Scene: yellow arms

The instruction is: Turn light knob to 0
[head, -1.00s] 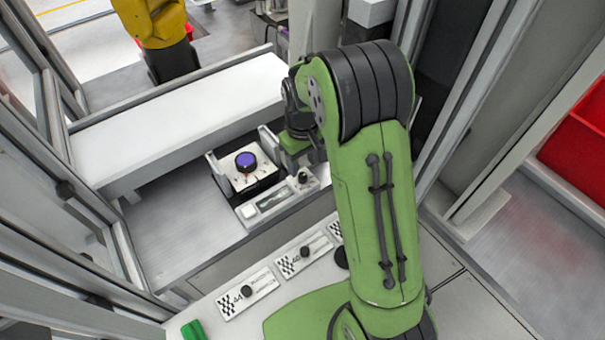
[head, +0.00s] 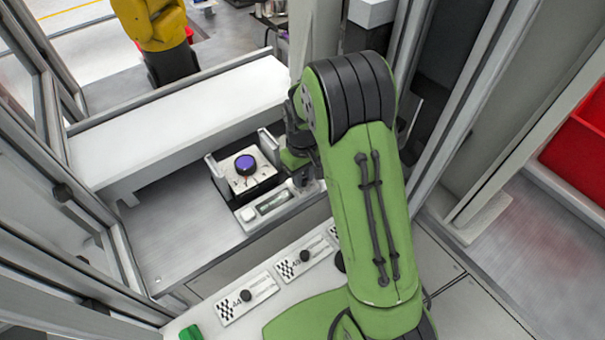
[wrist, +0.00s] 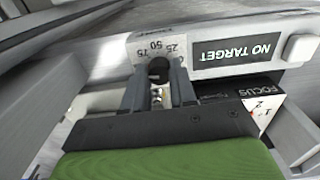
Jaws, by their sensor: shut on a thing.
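The light knob (wrist: 158,68) is a small dark knob on a white dial plate marked 25, 50 and 75, seen in the wrist view. My gripper (wrist: 158,84) has its two grey fingers on either side of the knob, shut on it. The zero mark and the knob's pointer are not clear, so I cannot tell its exact setting. In the head view my gripper (head: 303,178) is over the right end of the control panel and hides the knob.
A display (wrist: 236,50) reads "NO TARGET", with a white button (wrist: 300,47) beside it. A box with a purple-topped knob (head: 245,164) stands behind the panel, close to my gripper. A long white cover (head: 180,115) lies behind. Small labelled plates (head: 247,298) line the front.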

